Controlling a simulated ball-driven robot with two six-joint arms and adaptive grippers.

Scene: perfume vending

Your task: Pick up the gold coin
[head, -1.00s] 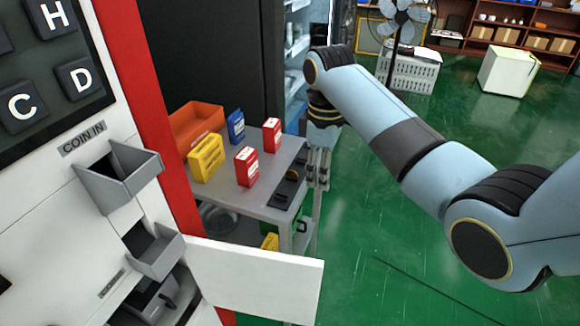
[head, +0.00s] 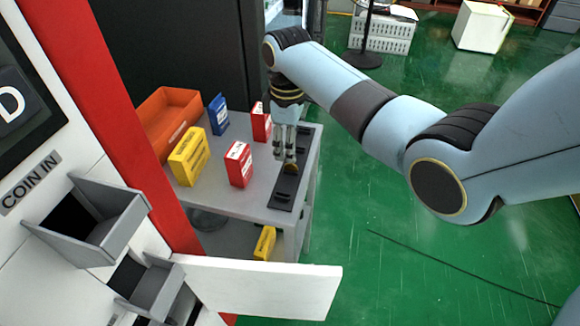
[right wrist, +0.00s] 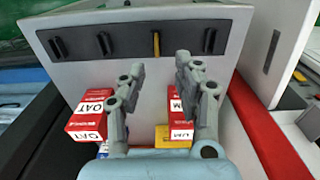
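The gold coin (right wrist: 156,44) stands on edge in a slot of a black holder strip (right wrist: 130,44) on the grey cart. In the head view the coin (head: 291,168) is a small gold spot at my right gripper's fingertips. My right gripper (head: 284,161) points down over the strip. In the right wrist view the gripper (right wrist: 160,63) is open, with the coin in line with the gap between its fingers. I cannot tell whether the fingers reach around it. My left gripper is not in view.
Red boxes (head: 238,164), a yellow box (head: 189,156), a blue box (head: 218,114) and an orange bin (head: 168,122) stand on the cart (head: 217,197). The vending machine's coin tray (head: 110,229) is at left. A white panel (head: 262,289) juts out in front.

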